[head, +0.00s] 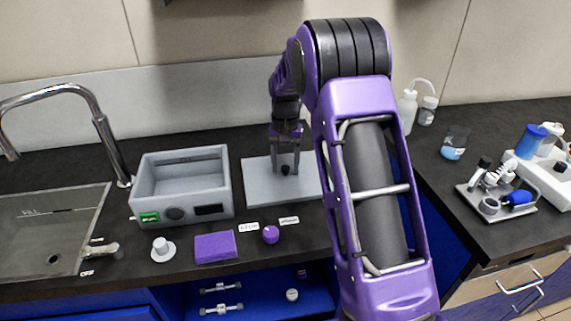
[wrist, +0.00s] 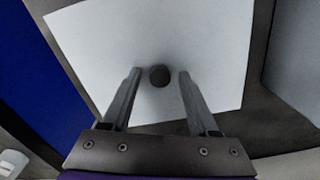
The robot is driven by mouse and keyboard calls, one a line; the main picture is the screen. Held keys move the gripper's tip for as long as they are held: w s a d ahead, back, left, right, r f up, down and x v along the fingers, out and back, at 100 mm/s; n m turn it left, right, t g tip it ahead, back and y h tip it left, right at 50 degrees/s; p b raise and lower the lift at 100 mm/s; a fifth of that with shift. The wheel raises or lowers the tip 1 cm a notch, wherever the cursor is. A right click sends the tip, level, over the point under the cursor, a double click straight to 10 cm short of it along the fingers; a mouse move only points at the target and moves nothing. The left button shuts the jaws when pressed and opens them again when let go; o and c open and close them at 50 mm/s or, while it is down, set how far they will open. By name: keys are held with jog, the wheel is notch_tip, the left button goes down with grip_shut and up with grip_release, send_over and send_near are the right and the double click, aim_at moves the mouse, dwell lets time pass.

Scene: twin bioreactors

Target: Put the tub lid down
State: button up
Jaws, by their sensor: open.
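The tub lid (head: 258,188) is a flat light-grey plate with a dark round knob (head: 285,169). It lies on the dark counter, right of the open grey tub (head: 143,195). In the wrist view the lid (wrist: 205,40) fills most of the picture, and its knob (wrist: 159,76) sits between my fingertips. My gripper (head: 285,156) points down over the lid. Its fingers (wrist: 160,72) are apart, with a gap on each side of the knob. My arm hides the lid's right end in the head view.
A purple sponge (head: 216,247), a purple knob (head: 270,234) and a small grey flanged piece (head: 162,250) lie along the counter's front. A sink (head: 50,230) with a faucet is at left. Bottles (head: 408,108) and a beaker (head: 454,143) stand at right.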

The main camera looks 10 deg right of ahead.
aim_at(285, 167)
jog(key=shift+r, duration=0.1)
notch_tip(285, 167, up, 12)
jog(key=p, duration=0.1)
jog(key=shift+p, duration=0.4)
jog(key=shift+a+r, duration=0.1)
jog(key=shift+r, duration=0.05)
